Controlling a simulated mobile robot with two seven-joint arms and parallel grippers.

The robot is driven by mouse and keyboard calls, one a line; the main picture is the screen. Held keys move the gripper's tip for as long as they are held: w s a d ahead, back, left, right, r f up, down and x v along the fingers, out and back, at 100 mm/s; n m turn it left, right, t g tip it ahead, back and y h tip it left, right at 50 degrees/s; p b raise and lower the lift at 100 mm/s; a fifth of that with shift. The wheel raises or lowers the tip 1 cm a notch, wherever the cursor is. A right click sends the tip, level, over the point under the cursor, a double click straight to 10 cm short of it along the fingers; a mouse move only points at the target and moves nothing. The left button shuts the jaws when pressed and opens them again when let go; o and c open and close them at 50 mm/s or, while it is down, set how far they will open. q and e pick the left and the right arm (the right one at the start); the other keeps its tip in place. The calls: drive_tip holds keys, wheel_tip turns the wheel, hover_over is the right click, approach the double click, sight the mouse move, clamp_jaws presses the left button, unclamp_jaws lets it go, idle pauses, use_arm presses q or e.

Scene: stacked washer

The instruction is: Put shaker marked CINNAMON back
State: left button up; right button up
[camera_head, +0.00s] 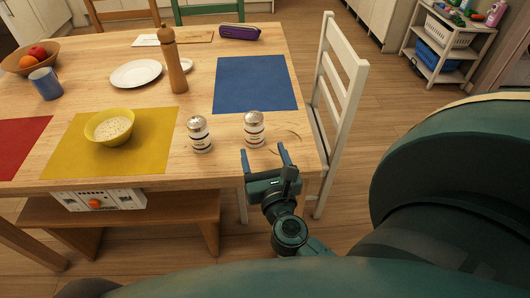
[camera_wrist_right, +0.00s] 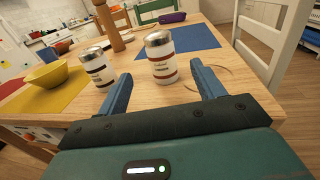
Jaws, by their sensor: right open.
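Two white shakers with metal caps stand upright on the wooden table. The left shaker (camera_head: 200,135) has dark bands and also shows in the right wrist view (camera_wrist_right: 96,68). The right shaker (camera_head: 254,130) has reddish bands and shows in the right wrist view (camera_wrist_right: 161,58). Their label words are too small to read surely. My right gripper (camera_head: 264,151) is open and empty at the table's front edge. Its fingers point toward the right shaker, which stands just beyond and between the fingertips, apparently not held. My left gripper is not in view.
A thin ring mark (camera_head: 287,138) lies on the table right of the shakers. A yellow bowl (camera_head: 108,128) sits on a yellow mat (camera_head: 62,150). A tall pepper mill (camera_head: 174,62), white plate (camera_head: 135,74) and blue mat (camera_head: 255,84) lie behind. A white chair (camera_head: 340,85) stands at the right edge.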

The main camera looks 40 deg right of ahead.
drive_tip(key=s+a+n+t+y, duration=0.15)
drive_tip(key=a+n+y, duration=0.4)
drive_tip(key=n, duration=0.75)
drive_tip(key=s+a+n+g+y, duration=0.15)
drive_tip(key=a+n+y, duration=0.4)
drive_tip(key=n, duration=0.75)
drive_tip(key=s+a+f+n+g, duration=0.2)
drive_tip(key=s+f+n+g, duration=0.2)
drive_tip(key=n, duration=1.2)
wheel_tip(320, 180, down, 3)
drive_tip(key=shift+s+a+r+n, duration=0.1)
drive_tip(key=shift+s+a+n, duration=0.2)
drive_tip(key=shift+s, duration=0.6)
